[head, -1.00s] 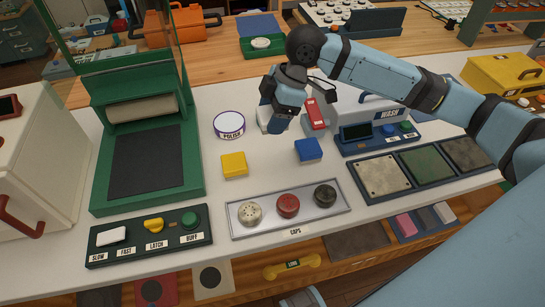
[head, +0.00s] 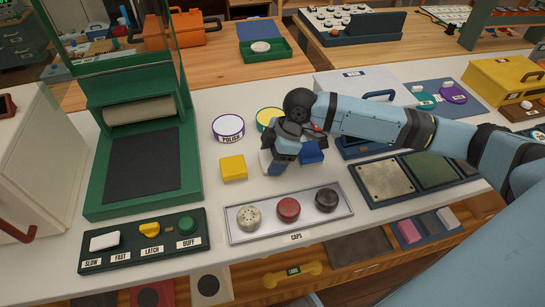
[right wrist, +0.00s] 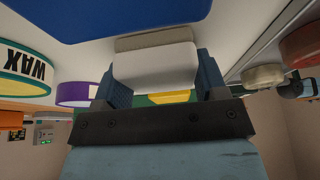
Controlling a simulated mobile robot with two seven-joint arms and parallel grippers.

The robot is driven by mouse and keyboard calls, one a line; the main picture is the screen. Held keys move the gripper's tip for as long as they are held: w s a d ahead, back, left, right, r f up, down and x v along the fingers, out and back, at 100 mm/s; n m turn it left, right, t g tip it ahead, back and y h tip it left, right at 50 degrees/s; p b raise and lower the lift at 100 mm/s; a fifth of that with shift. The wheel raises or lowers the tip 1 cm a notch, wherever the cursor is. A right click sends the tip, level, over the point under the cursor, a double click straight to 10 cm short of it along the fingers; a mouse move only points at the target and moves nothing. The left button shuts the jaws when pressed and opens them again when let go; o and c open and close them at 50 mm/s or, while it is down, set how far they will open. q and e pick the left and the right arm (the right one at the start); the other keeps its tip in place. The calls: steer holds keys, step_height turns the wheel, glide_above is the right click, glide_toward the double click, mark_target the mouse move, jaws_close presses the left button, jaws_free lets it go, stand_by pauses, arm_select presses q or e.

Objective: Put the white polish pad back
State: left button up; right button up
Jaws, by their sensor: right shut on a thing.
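The white polish pad (right wrist: 155,68) is a white block with a tan face, between the fingers of my right gripper (right wrist: 162,82) in the right wrist view. In the head view my right gripper (head: 276,163) is low over the white worktop, and a bit of the white pad (head: 265,160) shows at its left side. I cannot tell whether the pad touches the worktop. The yellow pad (head: 233,168) lies to the left and the blue pad (head: 311,152) close to the right. My left gripper is not in view.
A polish tin (head: 228,127) and a wax tin (head: 268,118) stand behind. A tray of caps (head: 238,232) lies in front. A green roller machine (head: 187,180) stands left; metal, green and dark plates (head: 385,181) lie right. My forearm hides part of the wash station (head: 360,148).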

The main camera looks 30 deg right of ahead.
steer(key=o, duration=0.8)
steer(key=shift+o, duration=0.2)
steer(key=p+v, duration=0.2)
steer(key=v, duration=1)
